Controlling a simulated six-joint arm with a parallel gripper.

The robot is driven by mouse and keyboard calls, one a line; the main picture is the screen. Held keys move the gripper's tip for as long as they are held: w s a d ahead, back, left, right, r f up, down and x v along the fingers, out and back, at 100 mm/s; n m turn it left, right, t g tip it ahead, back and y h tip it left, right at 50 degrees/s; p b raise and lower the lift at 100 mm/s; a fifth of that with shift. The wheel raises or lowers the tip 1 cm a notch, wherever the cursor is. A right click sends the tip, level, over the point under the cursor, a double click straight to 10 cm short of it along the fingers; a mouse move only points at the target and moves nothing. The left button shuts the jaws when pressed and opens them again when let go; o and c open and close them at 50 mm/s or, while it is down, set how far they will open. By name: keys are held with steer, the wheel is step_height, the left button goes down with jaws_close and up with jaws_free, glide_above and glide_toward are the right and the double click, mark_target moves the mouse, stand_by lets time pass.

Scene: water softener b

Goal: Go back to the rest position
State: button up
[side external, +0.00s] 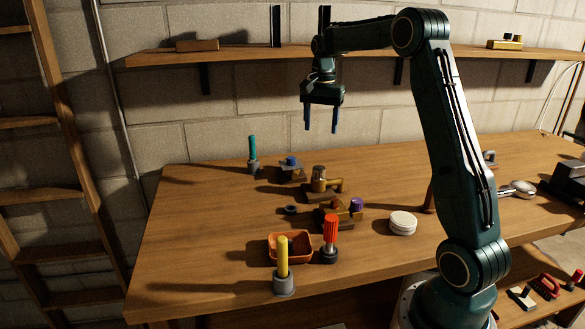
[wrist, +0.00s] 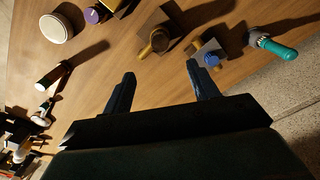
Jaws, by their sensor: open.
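My gripper (side external: 321,120) hangs above the far side of the wooden table (side external: 190,245), its fingers pointing down. It is open and empty, with clear air between the two blue fingers. No object touches the fingers.
Brass fittings (side external: 320,182), a teal-handled tool (side external: 253,155), an orange tray (side external: 272,247), a yellow-handled tool (side external: 283,258), a red-handled tool (side external: 330,238) and a white round lid (side external: 403,222) stand on the table. A wall shelf (side external: 240,54) runs behind my arm.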

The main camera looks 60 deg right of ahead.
steer(key=s+a+r+n+t, duration=0.1)
steer(key=s+a+r+n, duration=0.3)
steer(key=a, duration=0.5)
steer(key=s+a+r+n+t, duration=0.1)
steer(key=s+a+r+n, duration=0.25)
steer(key=a, duration=0.55)
steer(key=s+a+f+n+t, duration=0.1)
steer(key=s+a+n, duration=0.3)
steer(key=s, duration=0.4)
steer(key=s+a+f+n+t, duration=0.2)
steer(key=s+a+f+n, duration=0.2)
steer(key=s+a, duration=0.2)
steer(key=shift+s+a+t, duration=0.3)
steer(key=shift+s, duration=0.9)
